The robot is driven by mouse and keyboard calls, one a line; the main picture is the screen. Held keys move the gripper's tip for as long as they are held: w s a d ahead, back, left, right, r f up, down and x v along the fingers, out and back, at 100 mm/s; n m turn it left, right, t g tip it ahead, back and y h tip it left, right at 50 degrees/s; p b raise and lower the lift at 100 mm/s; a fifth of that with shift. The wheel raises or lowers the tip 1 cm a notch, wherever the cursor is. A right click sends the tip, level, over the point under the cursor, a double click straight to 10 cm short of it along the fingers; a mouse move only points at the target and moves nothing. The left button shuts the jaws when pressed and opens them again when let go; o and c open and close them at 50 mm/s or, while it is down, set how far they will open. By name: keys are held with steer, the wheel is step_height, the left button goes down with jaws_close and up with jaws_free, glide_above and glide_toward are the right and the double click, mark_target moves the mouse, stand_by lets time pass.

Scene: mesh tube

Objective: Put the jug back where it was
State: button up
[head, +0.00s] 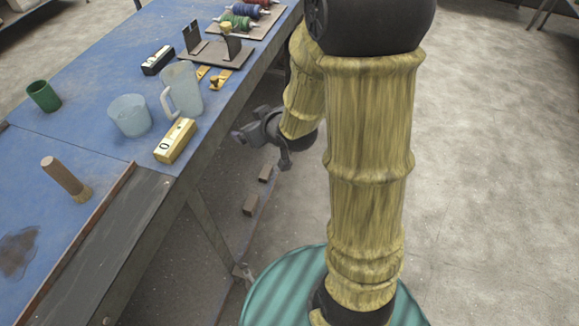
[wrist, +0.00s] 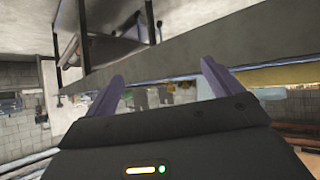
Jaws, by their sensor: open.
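The jug (head: 182,90) is a translucent grey pitcher with a handle on its left side. It stands upright on the blue table, near the table's right edge. My gripper (head: 259,133) is off the table's right side, apart from the jug and a little lower than the tabletop. In the wrist view my gripper (wrist: 160,92) shows two spread fingers with nothing between them. The jug cannot be made out in the wrist view.
A translucent bowl (head: 130,115) stands left of the jug. A yellow box (head: 175,141) lies in front, a black box (head: 157,60) behind. A green cup (head: 43,96), a brush (head: 66,179) and a metal stand (head: 215,53) share the blue table (head: 95,75). Floor at right is clear.

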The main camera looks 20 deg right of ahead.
steer(key=s+d+f+m+g+h, duration=0.1)
steer(key=s+g, duration=0.6)
steer(key=s, duration=0.8)
steer(key=d+m+h, duration=0.1)
steer(key=d+m, duration=0.1)
steer(key=m, duration=0.1)
steer(key=shift+s+d+g+h, duration=0.15)
steer(key=shift+d+g+h, duration=0.1)
steer(key=shift+g+h, duration=0.15)
steer(key=shift+f, duration=0.1)
